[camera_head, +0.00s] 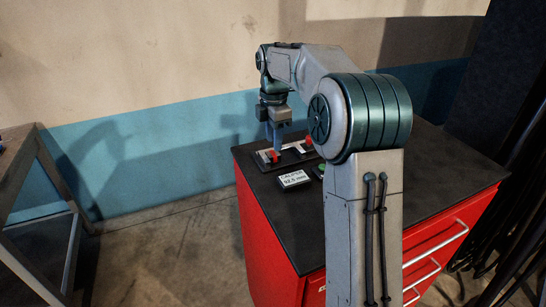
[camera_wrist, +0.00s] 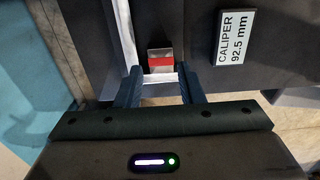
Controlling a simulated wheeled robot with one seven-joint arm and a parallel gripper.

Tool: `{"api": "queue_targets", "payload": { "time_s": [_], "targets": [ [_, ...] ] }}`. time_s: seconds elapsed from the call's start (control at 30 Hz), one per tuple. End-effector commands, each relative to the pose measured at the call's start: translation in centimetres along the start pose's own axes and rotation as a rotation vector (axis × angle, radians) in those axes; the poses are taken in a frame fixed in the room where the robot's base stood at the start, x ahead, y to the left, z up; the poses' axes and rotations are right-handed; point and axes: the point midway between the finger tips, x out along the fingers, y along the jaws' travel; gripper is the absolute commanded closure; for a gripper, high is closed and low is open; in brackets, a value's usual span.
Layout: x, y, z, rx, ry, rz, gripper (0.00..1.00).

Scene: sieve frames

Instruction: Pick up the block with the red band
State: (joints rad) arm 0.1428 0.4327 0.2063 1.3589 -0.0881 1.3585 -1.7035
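My gripper (camera_wrist: 159,77) is open, with a gap between each finger and the block. In the head view my gripper (camera_head: 276,141) points down over the far left part of the table. Whether the fingertips reach down beside the block is hard to tell.
A display reading "CALIPER 92.5 mm" (camera_head: 294,179) lies near the block; it also shows in the wrist view (camera_wrist: 236,37). Another red piece (camera_head: 307,141) is behind my arm. The red cabinet (camera_head: 266,245) has a dark top, bare toward the front.

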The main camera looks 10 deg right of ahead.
Motion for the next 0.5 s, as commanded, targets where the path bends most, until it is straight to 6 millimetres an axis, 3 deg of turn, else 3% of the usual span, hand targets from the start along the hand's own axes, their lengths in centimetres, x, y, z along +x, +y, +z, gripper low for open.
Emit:
{"api": "queue_targets", "payload": {
  "time_s": [0.23,0.5],
  "targets": [
    [3.4,-0.2,-0.3,0.001,0.001,-0.003,0.65],
    [4.3,-0.1,-0.3,0.000,0.000,0.001,0.65]
  ]
}}
